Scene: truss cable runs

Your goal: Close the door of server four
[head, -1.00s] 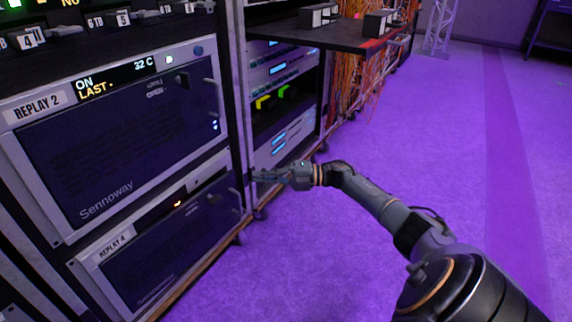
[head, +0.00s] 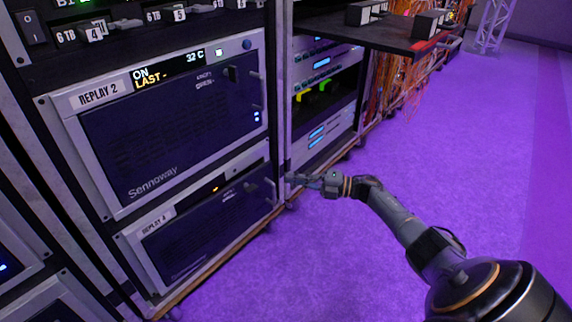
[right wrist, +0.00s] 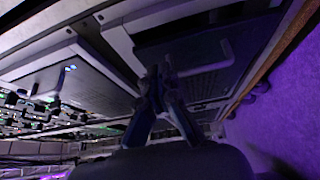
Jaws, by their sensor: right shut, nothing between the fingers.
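Server four is the lower unit labelled "REPLAY 4" (head: 153,227), at the lower left of the head view. Its dark door (head: 205,240) has a handle at the right end. I cannot tell whether the door is flush or slightly ajar. My right gripper (head: 289,180) is shut and empty, just right of the door's handle end, by the rack's upright post. Contact cannot be told. In the right wrist view my right gripper's fingers (right wrist: 157,72) are together in front of the servers, with a dark panel with a handle (right wrist: 205,50) on the right. My left gripper is not in view.
The "REPLAY 2" unit (head: 185,125) sits directly above. A dark shelf (head: 375,32) juts out from the neighbouring rack (head: 320,95) at the upper right. Orange cables (head: 400,80) hang beyond it. The purple floor (head: 470,170) is open to the right.

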